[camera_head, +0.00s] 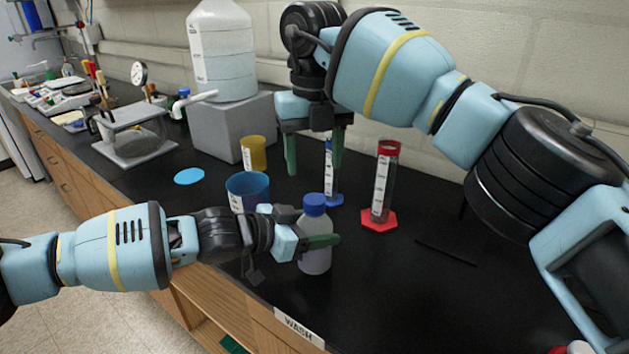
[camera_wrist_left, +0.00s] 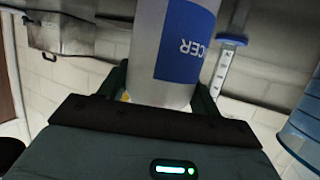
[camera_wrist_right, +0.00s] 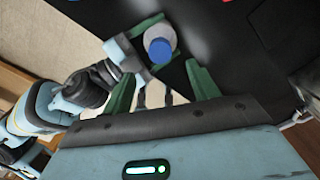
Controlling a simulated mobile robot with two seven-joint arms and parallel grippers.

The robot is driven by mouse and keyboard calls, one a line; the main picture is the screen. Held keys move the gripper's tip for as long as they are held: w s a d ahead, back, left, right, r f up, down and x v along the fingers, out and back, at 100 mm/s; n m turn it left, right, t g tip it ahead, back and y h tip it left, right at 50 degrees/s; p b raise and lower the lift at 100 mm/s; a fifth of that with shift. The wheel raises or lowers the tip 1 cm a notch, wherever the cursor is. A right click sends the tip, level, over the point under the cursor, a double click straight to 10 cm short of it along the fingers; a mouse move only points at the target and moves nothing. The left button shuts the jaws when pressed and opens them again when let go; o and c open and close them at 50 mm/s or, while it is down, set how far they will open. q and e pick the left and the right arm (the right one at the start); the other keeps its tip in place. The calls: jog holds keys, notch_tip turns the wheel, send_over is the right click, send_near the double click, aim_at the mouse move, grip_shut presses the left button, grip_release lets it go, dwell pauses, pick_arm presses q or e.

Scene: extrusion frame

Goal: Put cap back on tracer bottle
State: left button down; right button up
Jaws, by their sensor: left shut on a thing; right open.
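The tracer bottle (camera_head: 315,262) is pale, upright, with a blue cap (camera_head: 314,204) on its mouth. Whether the cap is fully seated I cannot tell. My left gripper (camera_head: 312,238) is shut around the bottle's body below the cap. In the left wrist view the bottle (camera_wrist_left: 150,45) shows a blue label between the fingers. My right gripper (camera_head: 315,165) is open and empty, pointing down, higher than the bottle and farther back. In the right wrist view the blue cap (camera_wrist_right: 159,50) shows beyond the open fingers.
A blue cup (camera_head: 247,192) and a yellow cup (camera_head: 254,153) stand left of the bottle. A blue-based cylinder (camera_head: 333,190) and a red-based cylinder (camera_head: 382,185) stand behind it. A large carboy (camera_head: 222,50) sits on a grey block. The black bench right of the bottle is mostly clear.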

jog(key=shift+r, duration=2.05)
pick_arm(q)
jog(key=shift+c, duration=1.2)
grip_release()
pick_arm(e)
jog(key=shift+d, duration=0.1)
pick_arm(q)
jog(key=v, duration=0.8)
pick_arm(e)
jog(key=shift+w+f, duration=0.15)
jog(key=shift+f, duration=0.1)
pick_arm(q)
jog(key=shift+w, duration=0.1)
jog(key=shift+f, duration=0.1)
